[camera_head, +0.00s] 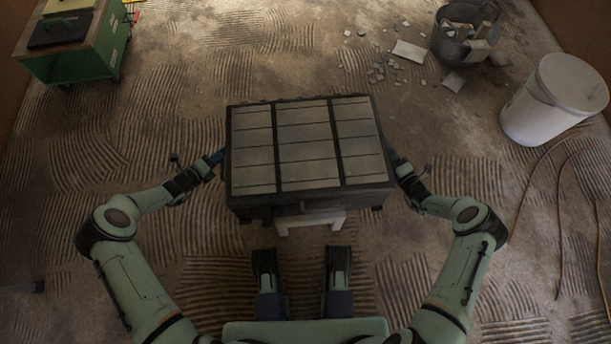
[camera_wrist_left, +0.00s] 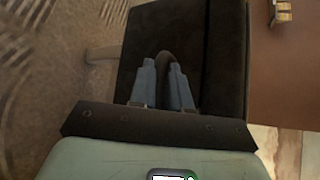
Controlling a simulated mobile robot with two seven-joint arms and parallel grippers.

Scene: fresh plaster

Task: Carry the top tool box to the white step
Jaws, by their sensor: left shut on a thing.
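The tool box (camera_head: 305,145), dark with grey panels on its lid, is level between my two arms in the head view. My left gripper (camera_head: 216,158) is at its left side. In the left wrist view the fingers (camera_wrist_left: 164,80) are shut on a dark arched handle on the box's dark side (camera_wrist_left: 222,60). My right gripper (camera_head: 396,166) is at the box's right side, its fingertips hidden. The white step (camera_head: 310,221) shows below the box's near edge. The box hides most of it, and I cannot tell whether they touch.
A green cart (camera_head: 80,62) with a dark case (camera_head: 60,32) on top stands at the back left. A bucket of rubble (camera_head: 464,38) and scattered shards (camera_head: 410,50) lie at the back right. A white lidded bucket (camera_head: 548,105) and cables (camera_head: 560,200) are at the right.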

